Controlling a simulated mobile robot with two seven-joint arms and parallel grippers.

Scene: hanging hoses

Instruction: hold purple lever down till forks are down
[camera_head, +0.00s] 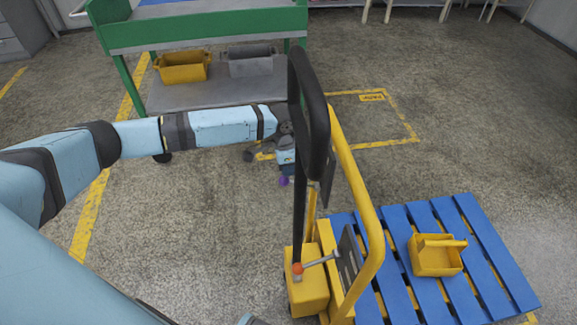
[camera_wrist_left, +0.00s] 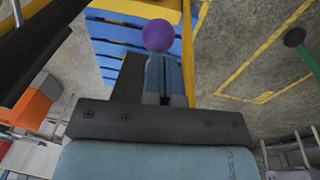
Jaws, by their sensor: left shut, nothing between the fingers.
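The purple lever's round knob (camera_head: 284,181) shows just left of the pallet truck's black handle (camera_head: 314,110). The rest of the lever is hidden. My left gripper (camera_head: 287,162) is shut and empty, beside the handle with its fingertips close to the knob. In the left wrist view the purple knob (camera_wrist_left: 158,36) sits right at the tips of my closed left fingers (camera_wrist_left: 162,60); I cannot tell whether they touch. The yellow pallet truck (camera_head: 309,281) stands at the blue pallet (camera_head: 483,240). Its forks cannot be made out. My right gripper is not in view.
A yellow bin (camera_head: 435,257) sits on the blue pallet. A red-orange knob (camera_head: 298,268) is on a rod low on the truck. A green cart (camera_head: 205,32) with a yellow bin (camera_head: 183,67) and a grey bin (camera_head: 250,60) stands behind. Floor at the right back is clear.

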